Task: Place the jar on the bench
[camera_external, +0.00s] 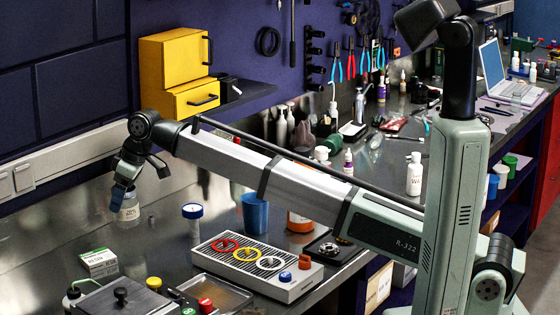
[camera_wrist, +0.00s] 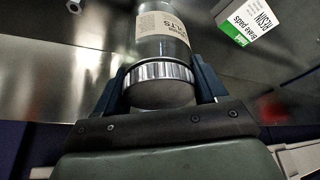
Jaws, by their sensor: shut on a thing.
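The jar (camera_external: 129,207) is a clear container with a paper label, held by my gripper (camera_external: 124,184) at the far left in the external view. In the wrist view the jar (camera_wrist: 163,40) has a ridged silver lid, and the two dark blue fingers of my gripper (camera_wrist: 160,92) close on either side of that lid. The bench (camera_external: 165,240) is a shiny metal surface. In the external view the jar appears above it, near the back wall; the exact gap beneath the jar is hard to judge.
A green-and-white brake pads box (camera_external: 98,262) lies left on the bench. A blue-capped container (camera_external: 192,222), a blue cup (camera_external: 255,213) and a white panel with coloured rings (camera_external: 255,265) stand to the right. Lidded grey equipment (camera_external: 120,297) is in front. Bare metal shows between them.

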